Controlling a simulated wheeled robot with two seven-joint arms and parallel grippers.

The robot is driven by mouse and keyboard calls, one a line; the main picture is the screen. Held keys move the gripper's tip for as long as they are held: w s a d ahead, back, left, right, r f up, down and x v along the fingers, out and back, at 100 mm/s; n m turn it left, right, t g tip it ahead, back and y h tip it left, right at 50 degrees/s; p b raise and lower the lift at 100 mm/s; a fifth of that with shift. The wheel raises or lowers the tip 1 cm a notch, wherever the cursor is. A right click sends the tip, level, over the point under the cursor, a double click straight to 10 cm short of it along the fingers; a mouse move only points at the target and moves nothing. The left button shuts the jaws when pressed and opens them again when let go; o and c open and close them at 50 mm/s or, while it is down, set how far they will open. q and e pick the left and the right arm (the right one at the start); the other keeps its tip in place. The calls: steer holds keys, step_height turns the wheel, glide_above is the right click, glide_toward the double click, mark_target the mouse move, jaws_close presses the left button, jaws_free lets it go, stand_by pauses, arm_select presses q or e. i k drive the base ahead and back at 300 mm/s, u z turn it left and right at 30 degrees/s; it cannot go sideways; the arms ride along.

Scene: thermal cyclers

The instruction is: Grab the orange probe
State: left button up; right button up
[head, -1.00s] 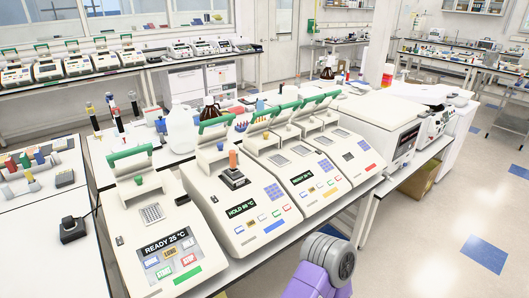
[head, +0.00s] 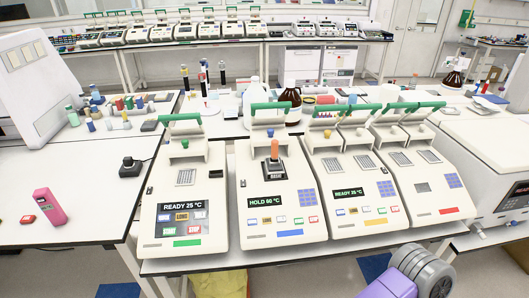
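The orange probe (head: 274,148) is a short orange cylinder standing upright in a dark block (head: 274,172). The block sits on the second thermal cycler from the left (head: 284,215), whose display reads HOLD. That cycler's green-handled lid is raised behind the probe. Nothing touches the probe from outside.
A cycler reading READY 25 °C (head: 183,222) stands left of the probe's machine; further open cyclers (head: 350,200) stand close on its right. Brown bottles (head: 291,100) stand behind. A pink handheld device (head: 49,207) and black block (head: 131,167) lie on the left table.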

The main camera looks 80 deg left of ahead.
mark_target(274, 142)
steer(key=u, duration=1.95)
